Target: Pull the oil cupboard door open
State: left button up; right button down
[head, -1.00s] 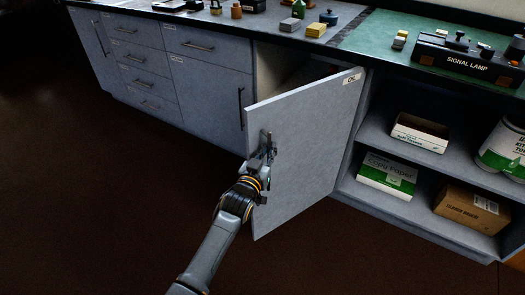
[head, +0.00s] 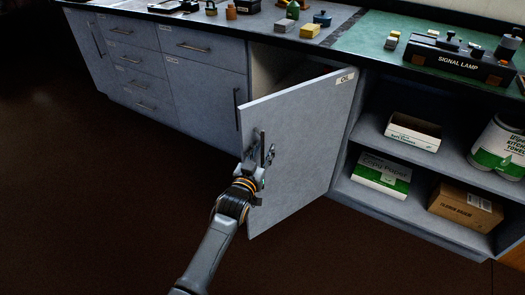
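The grey oil cupboard door (head: 300,150) stands partly open, swung out from the cabinet front, with a small white label (head: 345,80) at its top right corner. Its upright bar handle (head: 262,143) is near the door's free left edge. My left gripper (head: 258,160) is at the handle, with its fingers apart on either side of the bar's lower part. Whether a finger touches the bar is too small to tell. Part of the cupboard's inside shows dark above the door. My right gripper is not in view.
Grey drawers (head: 140,72) and a shut cupboard (head: 205,95) are at the left. Open shelves at the right hold a paper box (head: 381,175), a carton (head: 465,207) and a towel pack (head: 500,148). A signal lamp (head: 459,60) stands on the counter. The dark floor (head: 110,200) is clear.

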pick_arm(q)
jog(key=shift+d, duration=0.1)
jog(key=shift+s, duration=0.2)
jog(key=v, duration=1.1)
jog(key=shift+s+a, duration=0.3)
